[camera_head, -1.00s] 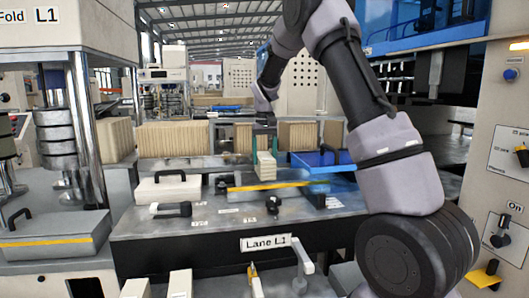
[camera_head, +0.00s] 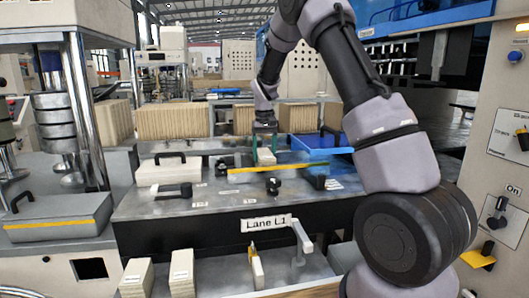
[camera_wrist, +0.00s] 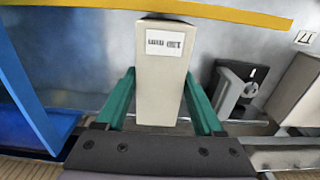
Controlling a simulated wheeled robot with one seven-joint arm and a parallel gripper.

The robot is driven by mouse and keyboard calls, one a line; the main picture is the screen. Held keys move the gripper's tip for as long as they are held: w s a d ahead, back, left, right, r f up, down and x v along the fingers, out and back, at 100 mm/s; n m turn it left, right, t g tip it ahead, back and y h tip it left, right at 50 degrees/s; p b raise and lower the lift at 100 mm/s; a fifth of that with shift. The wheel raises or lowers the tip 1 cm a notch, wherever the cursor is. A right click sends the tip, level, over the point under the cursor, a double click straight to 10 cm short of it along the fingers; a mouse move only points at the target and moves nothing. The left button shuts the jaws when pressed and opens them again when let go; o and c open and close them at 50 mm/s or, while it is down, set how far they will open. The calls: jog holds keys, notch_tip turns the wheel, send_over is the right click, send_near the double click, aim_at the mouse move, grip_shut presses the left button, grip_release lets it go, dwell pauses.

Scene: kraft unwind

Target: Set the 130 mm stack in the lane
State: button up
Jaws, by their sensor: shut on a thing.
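My gripper (camera_head: 265,143) is over the far part of the Lane L1 bench (camera_head: 215,208), with its green fingers pointing down. It is shut on a cream stack (camera_head: 266,157), one finger on each side. In the wrist view the stack (camera_wrist: 162,85) has a white printed label on its face, and the gripper (camera_wrist: 160,95) grips its sides. In the head view the stack's lower end meets a yellow-striped bar (camera_head: 236,171). I cannot tell whether it touches the surface. The "Lane L1" sign (camera_head: 266,224) is on the bench front.
A blue tray (camera_head: 325,142) is just right of the gripper. Black knobs (camera_head: 273,186) and a clamp handle (camera_head: 173,191) stand around the bar. A pale block with a handle (camera_head: 168,171) is to the left. Several cream stacks (camera_head: 136,278) stand in front below.

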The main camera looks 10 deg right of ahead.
dwell(0.4)
jog(key=o, duration=1.5)
jog(key=shift+o, duration=0.2)
jog(key=s+d+r+m+t+y, duration=0.1)
jog(key=s+r, duration=0.2)
jog(key=r, duration=0.6)
jog(key=s+d+r, duration=0.1)
jog(key=s+r, duration=0.2)
jog(key=r, duration=0.5)
jog(key=s+d+r+m+t, duration=0.1)
jog(key=s+d+r+t, duration=0.1)
jog(key=s, duration=1.1)
jog(key=s+d+r+m+t+y, duration=0.1)
jog(key=s+t, duration=0.3)
jog(key=s, duration=1)
jog(key=shift+d+r+m, duration=0.4)
jog(key=shift+r+m, duration=0.2)
jog(key=shift+r, duration=0.15)
